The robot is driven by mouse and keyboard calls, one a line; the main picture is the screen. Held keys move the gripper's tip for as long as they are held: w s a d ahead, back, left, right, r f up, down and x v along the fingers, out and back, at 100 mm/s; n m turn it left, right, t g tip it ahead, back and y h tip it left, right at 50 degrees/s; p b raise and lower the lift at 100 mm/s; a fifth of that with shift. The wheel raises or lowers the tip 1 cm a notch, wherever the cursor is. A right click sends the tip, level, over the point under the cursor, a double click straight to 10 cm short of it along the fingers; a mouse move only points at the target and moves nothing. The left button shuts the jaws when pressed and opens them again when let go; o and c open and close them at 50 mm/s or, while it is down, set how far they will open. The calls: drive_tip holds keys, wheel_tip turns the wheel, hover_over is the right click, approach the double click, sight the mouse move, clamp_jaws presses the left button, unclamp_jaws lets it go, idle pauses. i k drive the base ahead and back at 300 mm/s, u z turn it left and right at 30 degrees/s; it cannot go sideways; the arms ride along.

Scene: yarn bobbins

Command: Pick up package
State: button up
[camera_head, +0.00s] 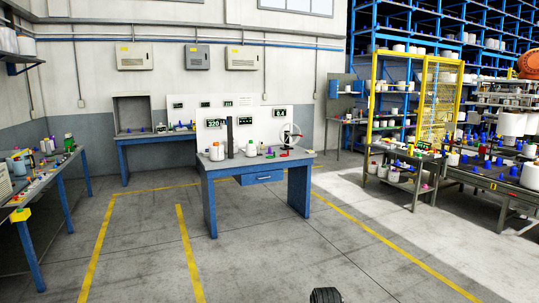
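I cannot make out anything that is clearly a package. White yarn bobbins are the closest candidates in size. Two pale bobbins, a left one (216,152) and a right one (251,149), stand on the blue-legged workbench (294,159) in the middle, either side of a dark upright post. No gripper fingers can be made out.
A long table (62,160) with small coloured items runs along the left. A yellow-framed rack (371,110) and a dark table (490,180) with bobbins stand at right. Blue shelving fills the back right. The grey floor (150,250) with yellow lines is clear before the middle bench.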

sight(217, 153)
drive_tip(key=z, duration=0.05)
drive_tip(key=i, duration=4.6)
drive_tip(key=u, duration=0.6)
drive_tip(key=i, duration=2)
drive_tip(key=u, duration=1.35)
drive_tip(key=i, duration=1.7)
drive_tip(key=u, duration=0.3)
drive_tip(key=k, duration=0.7)
drive_tip(key=u, duration=0.25)
